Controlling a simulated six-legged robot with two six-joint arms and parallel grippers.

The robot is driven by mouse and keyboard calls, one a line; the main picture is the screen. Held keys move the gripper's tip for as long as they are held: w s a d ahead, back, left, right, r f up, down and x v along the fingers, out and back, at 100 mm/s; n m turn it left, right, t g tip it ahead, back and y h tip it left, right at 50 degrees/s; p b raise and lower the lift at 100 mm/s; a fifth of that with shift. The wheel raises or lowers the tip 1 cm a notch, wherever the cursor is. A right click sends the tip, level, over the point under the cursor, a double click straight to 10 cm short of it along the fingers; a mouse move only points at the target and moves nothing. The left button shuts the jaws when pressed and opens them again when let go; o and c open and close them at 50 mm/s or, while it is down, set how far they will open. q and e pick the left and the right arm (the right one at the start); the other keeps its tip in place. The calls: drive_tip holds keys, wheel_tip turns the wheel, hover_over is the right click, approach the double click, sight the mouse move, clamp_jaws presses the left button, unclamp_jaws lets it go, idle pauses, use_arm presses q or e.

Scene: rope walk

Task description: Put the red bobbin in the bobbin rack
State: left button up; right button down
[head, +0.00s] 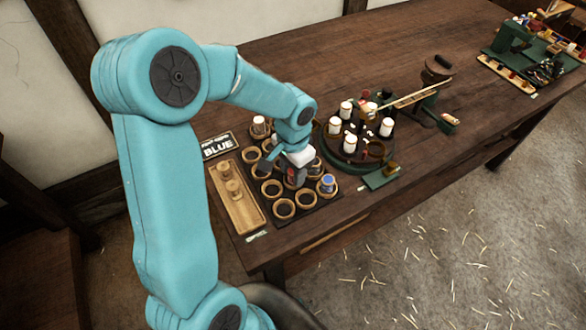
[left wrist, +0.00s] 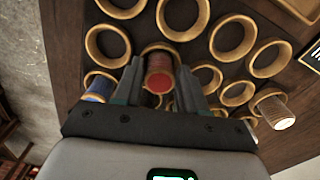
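The bobbin rack (head: 318,203) is a dark board with rows of round wooden rings, on the near left part of the table. My left gripper (head: 293,176) points down over its middle. In the left wrist view the red bobbin (left wrist: 158,78) stands between the two fingers (left wrist: 159,84), which lie close along both sides of it. Its red end faces the camera, and its far end is at a wooden ring (left wrist: 160,50). How deep it sits in that ring is hidden. My right gripper is not in view.
A blue bobbin (head: 328,183) and a pale bobbin (head: 260,127) stand in other rings. A wooden tray (head: 249,213) and a "BLUE" sign (head: 218,146) lie left of the rack. A round stand (head: 345,160) with white bobbins is close on the right.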

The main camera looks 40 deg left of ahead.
use_arm(q)
drive_tip(key=shift+o, duration=0.9)
drive_tip(key=shift+r, duration=0.15)
drive_tip(key=shift+r+p, duration=0.25)
drive_tip(key=shift+p, duration=0.05)
wheel_tip(320, 180, up, 12)
drive_tip(key=shift+f+p, duration=0.15)
drive_tip(key=shift+p, duration=0.25)
drive_tip(key=shift+f, duration=0.1)
